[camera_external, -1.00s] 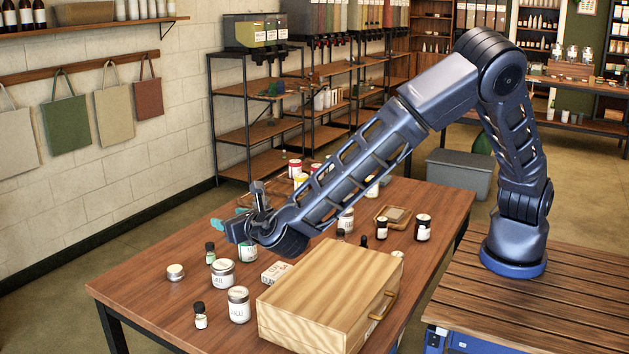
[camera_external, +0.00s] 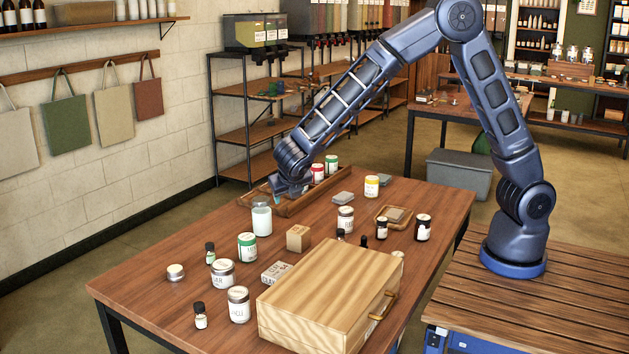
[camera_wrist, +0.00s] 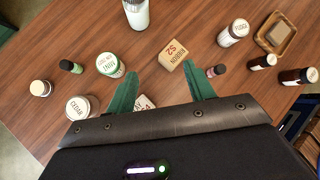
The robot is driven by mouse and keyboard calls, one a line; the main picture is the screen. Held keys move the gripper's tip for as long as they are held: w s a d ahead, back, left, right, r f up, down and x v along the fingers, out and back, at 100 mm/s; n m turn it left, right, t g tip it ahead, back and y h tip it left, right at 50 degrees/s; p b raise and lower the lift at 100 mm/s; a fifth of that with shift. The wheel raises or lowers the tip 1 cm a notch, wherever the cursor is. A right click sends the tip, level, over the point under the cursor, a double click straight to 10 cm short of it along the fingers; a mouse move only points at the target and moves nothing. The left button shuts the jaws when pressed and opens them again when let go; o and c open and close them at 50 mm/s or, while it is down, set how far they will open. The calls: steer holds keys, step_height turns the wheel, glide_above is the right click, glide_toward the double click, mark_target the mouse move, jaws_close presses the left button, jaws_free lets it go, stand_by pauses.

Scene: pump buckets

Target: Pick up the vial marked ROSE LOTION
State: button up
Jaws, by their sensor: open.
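The ROSE LOTION label cannot be read on any vial. Small dark-capped vials stand on the table: one at the left (camera_external: 210,255), one at the front left (camera_external: 200,317), one right of the wooden block (camera_external: 340,235) and one near the small tray (camera_external: 382,230). In the wrist view, a green-labelled vial (camera_wrist: 70,66) lies left of the fingers, a pink-labelled vial (camera_wrist: 215,71) just right of them, and a dark vial (camera_wrist: 262,62) farther right. My gripper (camera_wrist: 161,70) is open and empty, raised above the table; in the external view it (camera_external: 288,187) appears near the white bottle.
A RIBBON block (camera_wrist: 173,60), MINT jar (camera_wrist: 110,65) and CEDAR jar (camera_wrist: 80,107) stand around the finger area. A white bottle (camera_external: 262,220) stands behind them. A large wooden case (camera_external: 325,290) fills the front right. The left table edge is fairly clear.

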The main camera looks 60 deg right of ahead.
steer(key=s+d+r+g+y, duration=0.2)
steer(key=s+d+r+g, duration=0.15)
steer(key=d, duration=0.55)
step_height(320, 180, up, 4)
steer(key=m+y, duration=0.1)
steer(key=y, duration=0.2)
glide_above(340, 236)
steer(key=s, duration=0.1)
steer(key=f, duration=1.5)
steer(key=d+f, duration=0.1)
steer(key=f, duration=0.7)
steer(key=shift+w+f, duration=0.1)
steer(key=shift+w, duration=0.05)
steer(key=shift+w+d+f, duration=0.1)
steer(key=shift+w+f, duration=0.1)
steer(key=shift+f, duration=0.65)
steer(key=shift+w+a+f, duration=0.1)
steer(key=shift+w+f, duration=0.15)
steer(key=shift+f, duration=0.65)
steer(key=shift+w+d+f, duration=0.1)
steer(key=shift+w+f, duration=0.1)
steer(key=shift+f, duration=0.65)
steer(key=c, duration=1)
